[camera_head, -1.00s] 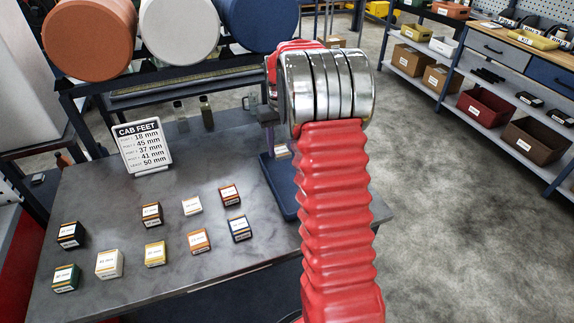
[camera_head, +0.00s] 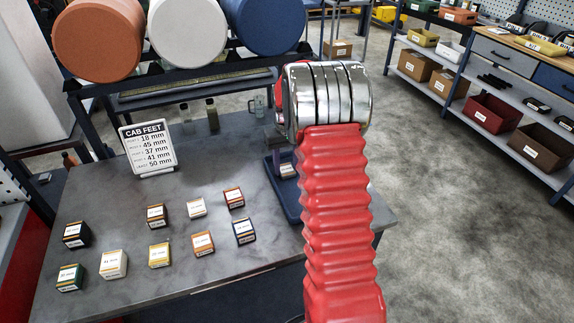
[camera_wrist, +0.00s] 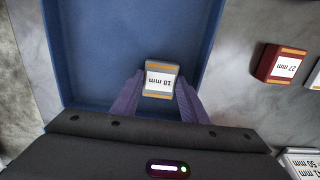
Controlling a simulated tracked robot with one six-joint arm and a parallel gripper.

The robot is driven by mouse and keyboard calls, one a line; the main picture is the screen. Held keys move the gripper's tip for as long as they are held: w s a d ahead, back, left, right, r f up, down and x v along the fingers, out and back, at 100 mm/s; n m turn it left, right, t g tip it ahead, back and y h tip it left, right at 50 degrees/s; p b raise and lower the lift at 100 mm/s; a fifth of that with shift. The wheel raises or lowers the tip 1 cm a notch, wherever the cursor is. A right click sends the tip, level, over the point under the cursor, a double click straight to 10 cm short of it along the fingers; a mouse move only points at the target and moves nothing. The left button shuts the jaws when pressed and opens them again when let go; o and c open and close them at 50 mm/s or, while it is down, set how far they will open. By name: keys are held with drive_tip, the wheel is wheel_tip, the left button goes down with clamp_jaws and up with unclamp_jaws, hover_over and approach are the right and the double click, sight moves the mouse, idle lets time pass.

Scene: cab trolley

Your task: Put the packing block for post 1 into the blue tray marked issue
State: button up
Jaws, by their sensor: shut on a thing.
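A small grey block with an orange band and a label reading 18 mm (camera_wrist: 160,80) is between the purple fingers of my gripper (camera_wrist: 160,88), which is shut on it. The blue tray (camera_wrist: 85,55) lies under it in the wrist view. In the head view the block (camera_head: 289,171) shows within the outline of the blue tray (camera_head: 283,200) at the table's right end, partly hidden by my arm. I cannot tell whether it touches the tray floor. The sign CAB FEET (camera_head: 148,149) stands on the table and lists 18 mm first.
Several labelled blocks stand on the grey table, including a red 27 mm block (camera_wrist: 282,65) beside the tray and a white one (camera_head: 113,264). Large coloured rolls (camera_head: 181,30) hang behind. Shelves with bins (camera_head: 490,110) stand at the right across clear floor.

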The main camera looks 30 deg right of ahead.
sight(286, 169)
drive_tip(key=o, duration=1.1)
drive_tip(key=shift+c, duration=0.2)
wheel_tip(286, 169, up, 12)
idle(0.6)
